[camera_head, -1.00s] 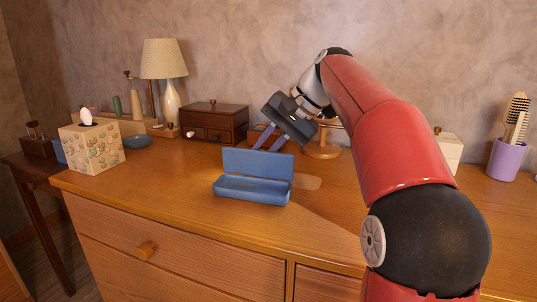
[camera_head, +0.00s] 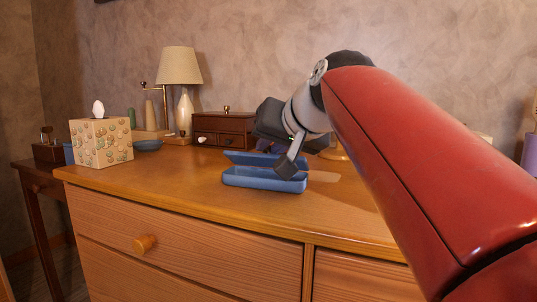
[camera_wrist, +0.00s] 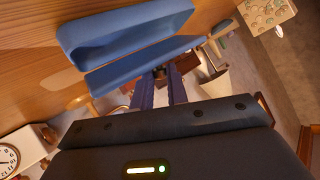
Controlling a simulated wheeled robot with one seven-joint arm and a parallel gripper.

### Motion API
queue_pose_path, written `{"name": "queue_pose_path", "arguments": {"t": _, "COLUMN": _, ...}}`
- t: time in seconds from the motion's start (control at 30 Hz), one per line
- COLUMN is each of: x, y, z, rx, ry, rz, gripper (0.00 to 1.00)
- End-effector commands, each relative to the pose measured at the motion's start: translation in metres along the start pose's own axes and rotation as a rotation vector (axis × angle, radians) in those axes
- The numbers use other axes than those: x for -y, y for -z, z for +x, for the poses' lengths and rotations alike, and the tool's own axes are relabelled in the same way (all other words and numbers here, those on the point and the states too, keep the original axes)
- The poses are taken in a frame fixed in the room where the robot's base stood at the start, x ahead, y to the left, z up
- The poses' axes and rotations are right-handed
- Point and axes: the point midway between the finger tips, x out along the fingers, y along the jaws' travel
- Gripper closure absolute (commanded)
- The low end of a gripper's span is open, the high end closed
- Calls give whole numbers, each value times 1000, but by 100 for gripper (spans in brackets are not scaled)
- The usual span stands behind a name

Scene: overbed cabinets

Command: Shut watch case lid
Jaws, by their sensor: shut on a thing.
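The blue watch case (camera_head: 262,182) sits on the wooden dresser top, left of my arm in the head view; its open tray also shows in the wrist view (camera_wrist: 115,30). Its lid (camera_head: 248,158) is partly open, tilted above the tray and hinged at the back. In the wrist view the lid (camera_wrist: 125,70) is a blue strip beside the tray. My gripper (camera_wrist: 160,72) is shut on the lid, with its two purple-blue fingers at the lid's edge. In the head view my wrist hides part of the lid's right side and most of the fingers.
A clock (camera_wrist: 10,160) shows in the wrist view. The dresser top left of the case is clear.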

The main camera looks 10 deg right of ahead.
Motion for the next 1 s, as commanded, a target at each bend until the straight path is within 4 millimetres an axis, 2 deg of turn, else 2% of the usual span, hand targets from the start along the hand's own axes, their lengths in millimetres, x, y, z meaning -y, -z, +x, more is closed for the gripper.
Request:
{"name": "queue_pose_path", "arguments": {"t": 0.03, "x": 1, "y": -6, "z": -1, "rx": -30, "ry": 0, "rz": -25, "gripper": 100}}
{"name": "queue_pose_path", "arguments": {"t": 0.4, "x": 3, "y": -20, "z": -2, "rx": -211, "ry": -9, "rz": -168, "gripper": 100}}
{"name": "queue_pose_path", "arguments": {"t": 1.0, "x": 3, "y": -25, "z": -2, "rx": -274, "ry": -13, "rz": -217, "gripper": 100}}
